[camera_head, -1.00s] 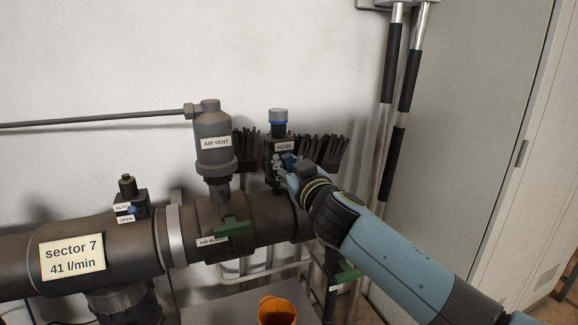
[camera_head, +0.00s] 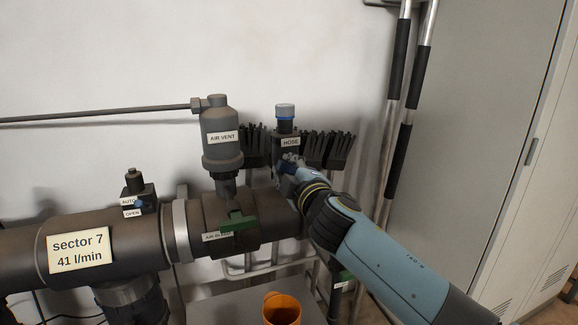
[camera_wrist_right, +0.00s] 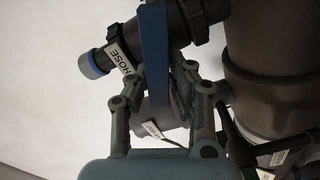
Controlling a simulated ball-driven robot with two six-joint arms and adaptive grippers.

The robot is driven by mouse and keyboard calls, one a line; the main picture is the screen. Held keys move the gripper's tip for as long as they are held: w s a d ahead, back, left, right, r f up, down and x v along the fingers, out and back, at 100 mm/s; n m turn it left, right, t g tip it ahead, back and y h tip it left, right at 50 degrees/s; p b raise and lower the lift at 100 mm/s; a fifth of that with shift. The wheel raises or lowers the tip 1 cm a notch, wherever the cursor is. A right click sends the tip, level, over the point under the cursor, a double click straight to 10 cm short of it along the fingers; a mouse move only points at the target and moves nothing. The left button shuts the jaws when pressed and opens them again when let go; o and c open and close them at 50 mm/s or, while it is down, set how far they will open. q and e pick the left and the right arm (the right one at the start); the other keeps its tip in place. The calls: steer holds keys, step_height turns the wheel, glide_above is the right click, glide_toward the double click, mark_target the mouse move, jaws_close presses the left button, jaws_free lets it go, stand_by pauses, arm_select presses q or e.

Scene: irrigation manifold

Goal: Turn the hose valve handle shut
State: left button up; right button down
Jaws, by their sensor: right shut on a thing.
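The hose valve, with its HOSE label (camera_head: 290,142) and grey-and-blue cap (camera_head: 285,111), stands upright at the right end of the dark pipe. Its blue handle is a flat bar that shows clearly in the right wrist view (camera_wrist_right: 154,55). My right gripper (camera_head: 287,166) is at the front of the valve body, below the label. In the wrist view its fingers (camera_wrist_right: 162,88) lie on either side of the blue bar, and it is shut on it. In the head view the fingers and wrist hide most of the handle. My left gripper is not in view.
The air vent (camera_head: 222,140) and a green handle (camera_head: 238,223) are just left of the valve. Black brushes (camera_head: 327,148) are behind it. An orange cup (camera_head: 282,308) stands below. Padded poles (camera_head: 402,110) and a grey cabinet (camera_head: 480,130) are at the right.

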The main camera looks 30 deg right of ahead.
steer(key=shift+w+f+n, duration=0.1)
steer(key=shift+f+n, duration=0.1)
steer(key=shift+n, duration=2)
steer(key=shift+a, duration=0.2)
steer(key=c, duration=1.4)
jaws_free()
steer(key=shift+c, duration=0.2)
steer(key=shift+o, duration=1.1)
steer(key=shift+f, duration=0.25)
